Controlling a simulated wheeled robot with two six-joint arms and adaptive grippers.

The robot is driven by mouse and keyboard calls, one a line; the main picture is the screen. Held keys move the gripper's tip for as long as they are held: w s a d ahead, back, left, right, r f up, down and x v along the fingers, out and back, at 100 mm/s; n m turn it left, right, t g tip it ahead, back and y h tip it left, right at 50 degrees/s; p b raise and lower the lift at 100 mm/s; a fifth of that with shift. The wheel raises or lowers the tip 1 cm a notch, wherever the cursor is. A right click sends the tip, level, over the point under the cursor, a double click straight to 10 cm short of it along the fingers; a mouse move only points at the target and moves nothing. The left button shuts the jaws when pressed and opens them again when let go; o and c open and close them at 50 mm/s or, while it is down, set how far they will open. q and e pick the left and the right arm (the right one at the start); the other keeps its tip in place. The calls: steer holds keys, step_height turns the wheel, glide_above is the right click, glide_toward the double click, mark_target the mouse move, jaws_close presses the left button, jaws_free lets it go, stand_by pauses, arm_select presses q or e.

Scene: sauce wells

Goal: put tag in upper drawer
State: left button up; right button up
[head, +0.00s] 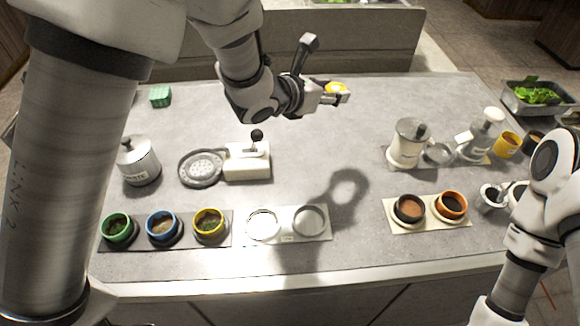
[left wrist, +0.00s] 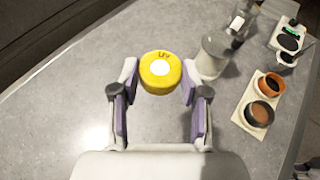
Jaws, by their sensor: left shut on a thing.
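A yellow round piece (left wrist: 160,73) with a white centre and a dark mark sits between the fingertips of my left gripper (left wrist: 158,85) in the left wrist view. I cannot tell for certain that it is the tag. In the head view the yellow piece (head: 337,88) is at the tips of my left gripper (head: 335,95), held over the back middle of the counter. The left gripper is shut on it. No upper drawer can be made out. My right arm comes in at the right edge, and its gripper is not in view.
The counter (head: 300,165) is clear in the middle. In front stand a tray (head: 187,240) of coloured cups, a plate with two round wells (head: 287,237) and a board (head: 430,222) with two cups. A lidded white pot (head: 138,162) is left; a white canister (head: 407,145) is right.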

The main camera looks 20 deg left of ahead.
arm_select(q)
steer(key=b, duration=0.6)
glide_above(322, 160)
step_height(322, 160, down, 9)
step_height(322, 160, down, 10)
steer(key=shift+r, duration=0.15)
arm_select(e)
step_height(322, 160, down, 8)
steer(key=shift+f, duration=0.25)
steer(key=shift+s+f, duration=0.1)
arm_select(q)
steer(key=shift+f, duration=0.2)
steer(key=o, duration=1)
steer(key=shift+o, duration=0.2)
arm_select(e)
steer(key=shift+f, duration=0.1)
arm_select(q)
steer(key=shift+r, duration=0.2)
